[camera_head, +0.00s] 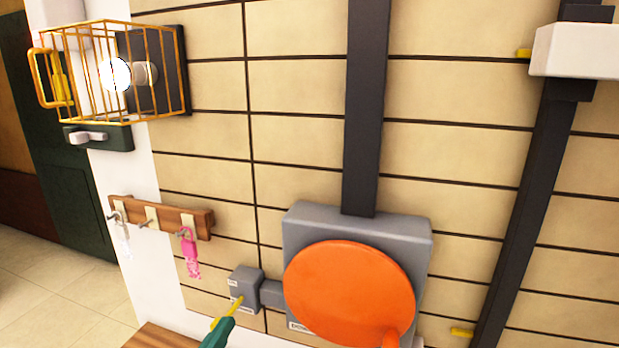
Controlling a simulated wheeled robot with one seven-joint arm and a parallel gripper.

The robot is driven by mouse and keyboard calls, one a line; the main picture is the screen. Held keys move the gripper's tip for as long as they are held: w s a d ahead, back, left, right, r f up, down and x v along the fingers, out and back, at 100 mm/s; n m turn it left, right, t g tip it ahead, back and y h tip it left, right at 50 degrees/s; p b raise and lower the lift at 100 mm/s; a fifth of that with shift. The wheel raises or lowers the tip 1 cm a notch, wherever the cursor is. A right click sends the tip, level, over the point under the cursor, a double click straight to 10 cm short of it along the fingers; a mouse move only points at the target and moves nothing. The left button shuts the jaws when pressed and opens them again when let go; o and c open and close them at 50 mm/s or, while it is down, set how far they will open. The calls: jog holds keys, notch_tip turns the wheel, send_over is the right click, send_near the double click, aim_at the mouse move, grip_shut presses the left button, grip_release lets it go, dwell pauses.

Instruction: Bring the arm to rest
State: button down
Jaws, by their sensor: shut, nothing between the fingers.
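No part that I can make out as my gripper shows in the head view. The view holds a tan panelled wall with fixtures on it, and I cannot tell the arm's pose from it.
A yellow wire cage (176,62) surrounds a lit bulb (115,74) at upper left. An orange disc (350,292) covers part of a grey box (300,228).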

jog(key=s+d+f+n+y, duration=0.2)
jog(key=s+d+f, duration=0.15)
jog(key=f, duration=0.45)
jog(key=s+d+f+n+y, duration=0.2)
jog(key=s+d+f, duration=0.15)
jog(key=f, duration=0.35)
jog(key=s+d+f+n+y, duration=0.2)
jog(key=s+d+f, duration=0.15)
jog(key=f, duration=0.45)
jog(key=s+d+f+m, duration=0.1)
jog(key=s+d+m, duration=0.1)
jog(key=s, duration=0.5)
jog(key=s+d+f+m+g+h, duration=0.1)
jog(key=s+d+f+m, duration=0.1)
jog(key=s, duration=0.6)
jog(key=s+d+f+m, duration=0.1)
jog(key=s+d+m, duration=0.1)
jog(key=s, duration=0.6)
jog(key=shift+s+f+m+g+h, duration=0.3)
jog(key=shift+f+m+g, duration=0.1)
jog(key=shift+m, duration=0.2)
